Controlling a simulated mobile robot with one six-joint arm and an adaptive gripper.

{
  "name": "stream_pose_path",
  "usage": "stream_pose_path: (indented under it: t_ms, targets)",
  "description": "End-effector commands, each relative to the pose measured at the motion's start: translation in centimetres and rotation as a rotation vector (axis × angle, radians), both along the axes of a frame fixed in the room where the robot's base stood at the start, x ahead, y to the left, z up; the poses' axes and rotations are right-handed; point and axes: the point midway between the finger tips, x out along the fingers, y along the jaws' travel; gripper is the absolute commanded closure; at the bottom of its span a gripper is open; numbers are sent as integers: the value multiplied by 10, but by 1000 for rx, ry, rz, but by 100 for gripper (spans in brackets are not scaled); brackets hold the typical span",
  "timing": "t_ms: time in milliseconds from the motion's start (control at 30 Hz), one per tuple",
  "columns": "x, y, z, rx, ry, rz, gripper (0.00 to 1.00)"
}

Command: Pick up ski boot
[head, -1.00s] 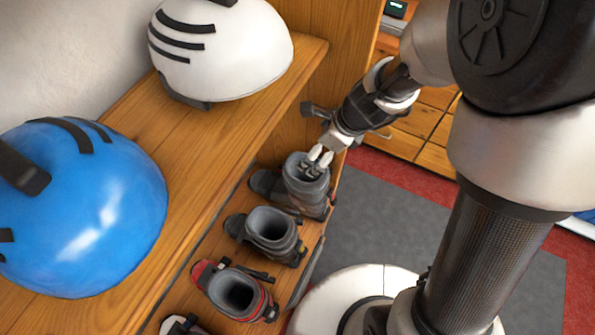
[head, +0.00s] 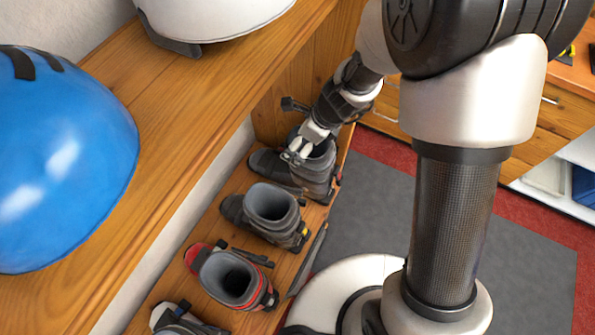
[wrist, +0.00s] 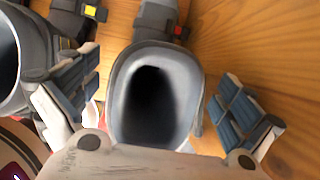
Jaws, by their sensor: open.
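A dark grey ski boot (head: 313,177) stands upright at the far end of the lower shelf, in the head view. My gripper (head: 297,153) is right at its open top. In the wrist view the boot's grey cuff (wrist: 190,83) lies between the two spread fingers of my gripper (wrist: 155,105), with its dark opening facing me. The fingers are open, one on each side of the cuff, and I see gaps beside it. The lower part of the boot is mostly hidden in the wrist view.
A second grey boot (head: 265,222), a red-and-grey boot (head: 232,281) and another boot (head: 178,322) stand in a row on the lower shelf (head: 232,185). A blue helmet (head: 65,160) and a white helmet (head: 215,15) sit on the upper shelf. A wooden end panel (head: 300,80) is close behind my gripper.

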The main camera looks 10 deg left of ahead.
Motion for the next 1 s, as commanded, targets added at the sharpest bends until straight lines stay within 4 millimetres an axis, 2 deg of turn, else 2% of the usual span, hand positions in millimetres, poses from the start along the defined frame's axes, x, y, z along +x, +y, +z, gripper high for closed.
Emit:
stream_pose_path:
  t_ms: [233,1000]
  targets:
    - [1,1,-2,0,-2,0,0]
    - [1,1,-2,0,-1,1,51]
